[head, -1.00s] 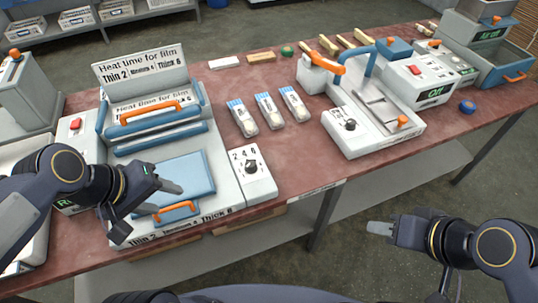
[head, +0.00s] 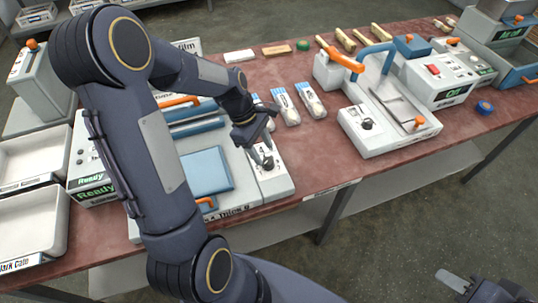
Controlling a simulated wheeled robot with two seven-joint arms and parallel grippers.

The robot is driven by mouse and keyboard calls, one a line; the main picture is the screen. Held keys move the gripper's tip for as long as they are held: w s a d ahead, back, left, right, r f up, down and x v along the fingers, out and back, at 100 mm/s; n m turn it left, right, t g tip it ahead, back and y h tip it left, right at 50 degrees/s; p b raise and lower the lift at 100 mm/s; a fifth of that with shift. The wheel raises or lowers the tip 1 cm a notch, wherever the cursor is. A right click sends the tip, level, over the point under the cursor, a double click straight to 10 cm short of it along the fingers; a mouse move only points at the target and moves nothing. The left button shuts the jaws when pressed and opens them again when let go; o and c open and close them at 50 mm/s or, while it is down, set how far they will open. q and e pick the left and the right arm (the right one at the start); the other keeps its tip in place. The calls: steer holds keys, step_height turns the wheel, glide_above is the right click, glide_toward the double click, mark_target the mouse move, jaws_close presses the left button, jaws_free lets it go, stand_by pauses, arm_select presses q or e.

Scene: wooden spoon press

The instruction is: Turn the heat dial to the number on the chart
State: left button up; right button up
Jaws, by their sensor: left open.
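The heat dial (head: 268,163) is a dark knob on a white box (head: 275,187) at the right of the blue-and-white press. My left gripper (head: 262,150) is open, pointing down right at the dial. Its fingers cover part of the dial and numbers, so I cannot tell the setting or whether they touch it. The heat-time chart (head: 188,47) stands behind the press, mostly hidden by my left arm. The front-edge label (head: 230,212) shows "Thick 6" at its right end. My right gripper (head: 455,281) is low at the bottom right, away from the table; its opening is unclear.
Several bagged spoons (head: 285,107) lie just behind the dial box. A second machine (head: 385,120) with an orange-handled lever stands to the right. White trays (head: 30,225) and a box reading "Ready" (head: 95,193) are at the left. The red tabletop (head: 315,160) is clear between the machines.

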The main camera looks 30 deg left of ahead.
mark_target(267, 160)
arm_select(q)
steer(key=shift+x, duration=1.75)
steer(key=c, duration=1)
